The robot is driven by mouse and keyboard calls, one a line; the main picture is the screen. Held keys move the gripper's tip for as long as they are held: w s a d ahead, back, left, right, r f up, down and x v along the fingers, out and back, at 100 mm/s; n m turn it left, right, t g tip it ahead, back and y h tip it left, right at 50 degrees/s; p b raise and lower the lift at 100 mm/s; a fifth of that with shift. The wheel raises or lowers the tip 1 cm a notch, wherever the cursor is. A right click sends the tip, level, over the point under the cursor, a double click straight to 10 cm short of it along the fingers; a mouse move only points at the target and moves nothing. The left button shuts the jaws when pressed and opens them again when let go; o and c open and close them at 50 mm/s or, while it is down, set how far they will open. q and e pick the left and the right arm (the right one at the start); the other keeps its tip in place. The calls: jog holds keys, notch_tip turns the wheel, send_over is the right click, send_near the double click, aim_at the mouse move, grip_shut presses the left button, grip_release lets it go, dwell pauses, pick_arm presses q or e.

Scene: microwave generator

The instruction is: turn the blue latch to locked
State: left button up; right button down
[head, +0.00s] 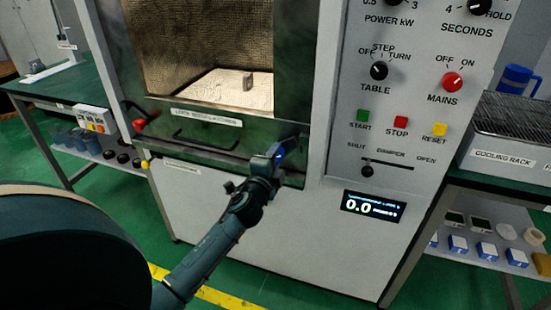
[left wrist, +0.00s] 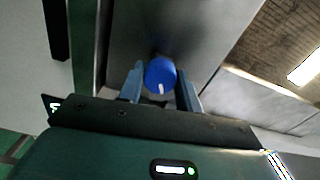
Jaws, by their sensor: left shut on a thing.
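The blue latch (left wrist: 160,72) is a round blue knob with a white mark, on the front of the microwave generator. In the left wrist view it sits between the two fingers of my left gripper (left wrist: 160,88), which is shut on it. The white mark points down in that view. In the head view my left gripper (head: 268,168) reaches up to the lower right of the oven door (head: 200,128), and only a bit of the blue latch (head: 279,153) shows past the fingers. My right gripper is in neither view.
The control panel (head: 400,100) with knobs and buttons is to the right of the door. A black door handle (head: 185,148) lies left of my gripper. A cooling rack (head: 512,118) stands at the right, and a green bench (head: 60,88) at the left.

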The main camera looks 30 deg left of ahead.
pick_arm(q)
jog(key=shift+n, duration=0.3)
jog(key=o, duration=1)
jog(key=v, duration=1.3)
jog(key=shift+b, duration=0.3)
jog(key=shift+s+f, duration=0.1)
jog(key=shift+s, duration=0.05)
